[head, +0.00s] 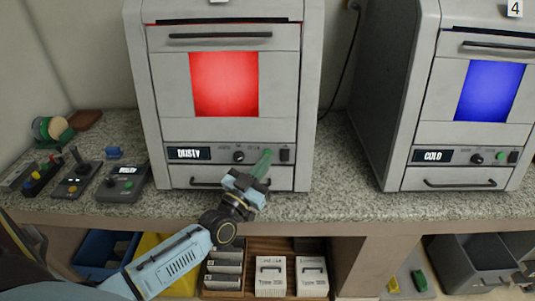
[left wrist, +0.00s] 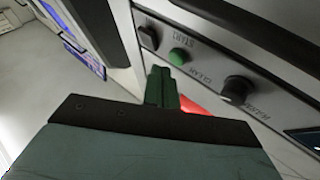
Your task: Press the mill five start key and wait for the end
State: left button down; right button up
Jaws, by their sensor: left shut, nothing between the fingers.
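The grey mill (head: 228,140) on the left of the head view has a red lit window (head: 223,84) and a display reading DUSTY (head: 188,154). Its number is out of view. Its green start key (left wrist: 180,56), marked START, shows in the left wrist view. My fingers hide it in the head view. My left gripper (head: 265,158) is shut and empty in front of the panel, and its fingertips also show in the left wrist view (left wrist: 160,74), close to the key. I cannot tell whether they touch it. My right gripper is not in view.
A black switch (left wrist: 149,37) and a knob (left wrist: 238,89) flank the start key. A second mill (head: 450,110), numbered 4, stands to the right with a blue window and COLD display. Small control boxes (head: 122,182) stand at left. White boxes (head: 271,276) sit on the shelf below.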

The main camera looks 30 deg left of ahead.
pick_arm(q)
jog(key=shift+w, duration=0.15)
jog(key=shift+w+a+f, duration=0.1)
jog(key=shift+w+a, duration=0.1)
jog(key=shift+w, duration=0.05)
